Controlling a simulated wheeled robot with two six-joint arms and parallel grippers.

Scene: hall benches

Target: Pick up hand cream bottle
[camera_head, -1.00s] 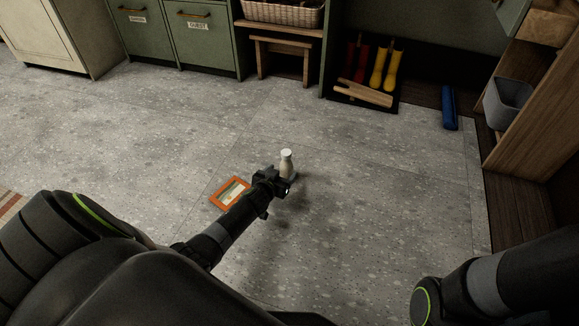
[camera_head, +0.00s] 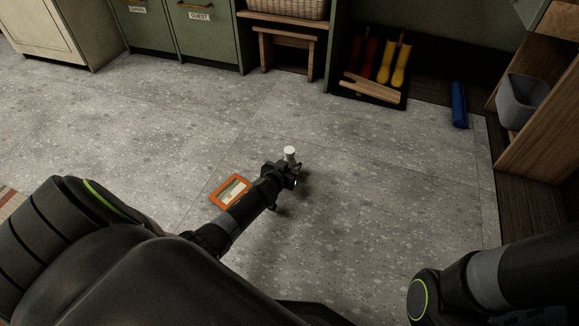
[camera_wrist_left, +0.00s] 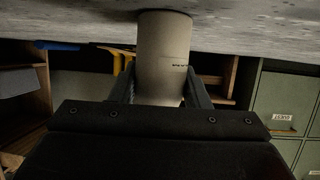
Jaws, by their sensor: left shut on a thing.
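The hand cream bottle (camera_head: 290,151) is pale with a white cap; only its top shows above my left gripper (camera_head: 291,172) in the head view. In the left wrist view the bottle (camera_wrist_left: 163,55) is a beige cylinder with a line of small dark print. It sits between the two fingers of my left gripper (camera_wrist_left: 160,92), which is shut on it. In that view the far end of the bottle meets the grey floor's edge; I cannot tell whether it touches the floor. My right gripper is out of view.
An orange-framed picture (camera_head: 229,190) lies on the floor left of the gripper. A boot tray (camera_head: 366,95) with red and yellow boots, a blue roll (camera_head: 459,104) and a grey bin (camera_head: 522,101) in a wooden shelf are farther back.

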